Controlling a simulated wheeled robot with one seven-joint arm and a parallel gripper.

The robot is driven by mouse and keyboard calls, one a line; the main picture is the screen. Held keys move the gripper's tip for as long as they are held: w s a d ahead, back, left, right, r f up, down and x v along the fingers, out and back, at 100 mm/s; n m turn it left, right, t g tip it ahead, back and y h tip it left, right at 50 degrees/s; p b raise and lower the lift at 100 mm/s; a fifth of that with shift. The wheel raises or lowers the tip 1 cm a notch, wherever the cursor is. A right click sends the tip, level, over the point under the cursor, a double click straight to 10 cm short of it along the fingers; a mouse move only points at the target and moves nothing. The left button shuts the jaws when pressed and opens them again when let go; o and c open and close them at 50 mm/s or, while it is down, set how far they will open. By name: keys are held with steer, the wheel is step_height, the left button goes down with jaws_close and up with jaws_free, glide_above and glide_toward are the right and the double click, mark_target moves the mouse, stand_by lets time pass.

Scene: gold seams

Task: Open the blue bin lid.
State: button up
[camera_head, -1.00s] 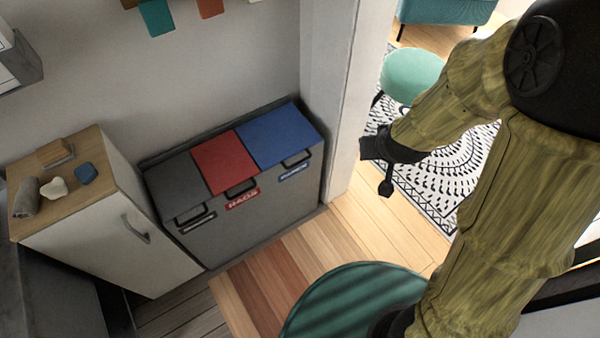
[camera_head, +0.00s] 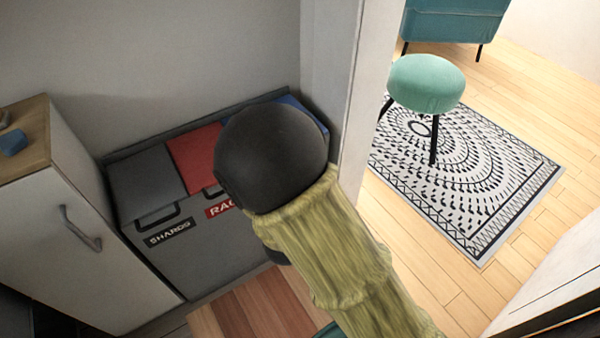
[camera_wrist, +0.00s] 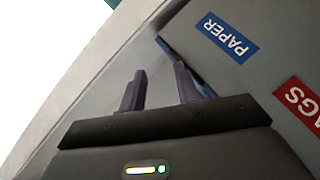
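The blue bin lid (camera_head: 317,115) shows only as a sliver in the head view, behind my arm's round black joint. The blue PAPER label (camera_wrist: 228,38) is on the bin's grey front (camera_wrist: 262,62) in the wrist view. A dark bluish edge runs beside the right fingertip; I cannot tell if it is the lid or its handle. My gripper (camera_wrist: 160,85) has its two fingers apart with nothing seen between them. It is close to the bin's PAPER end; contact cannot be told. In the head view my gripper is hidden by the arm.
The red lid (camera_head: 196,155) and grey lid (camera_head: 146,185) are shut beside it. A white cabinet (camera_head: 95,260) stands left, and a wall end (camera_head: 350,90) close on the right. A green stool (camera_head: 427,83) and patterned rug (camera_head: 465,175) lie beyond.

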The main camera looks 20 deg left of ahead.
steer(key=s+a+f+n+t+y+b, duration=0.1)
steer(key=s+a+f+n+t+b, duration=0.3)
steer(key=s+f+b, duration=0.2)
steer(key=shift+s+a+f+n+t+b, duration=0.15)
steer(key=shift+a+f+n+t+b, duration=0.2)
steer(key=shift+b, duration=0.45)
steer(key=w+b, duration=0.2)
steer(key=w, duration=0.3)
steer(key=w+r+b, duration=0.1)
steer(key=w+b, duration=0.1)
steer(key=w, duration=0.4)
steer(key=w+a+r+b, duration=0.1)
steer(key=w+b, duration=0.1)
steer(key=w, duration=0.4)
steer(key=shift+w+a+r, duration=0.1)
steer(key=shift+w+r, duration=0.05)
steer(key=shift+r, duration=0.05)
jaws_close()
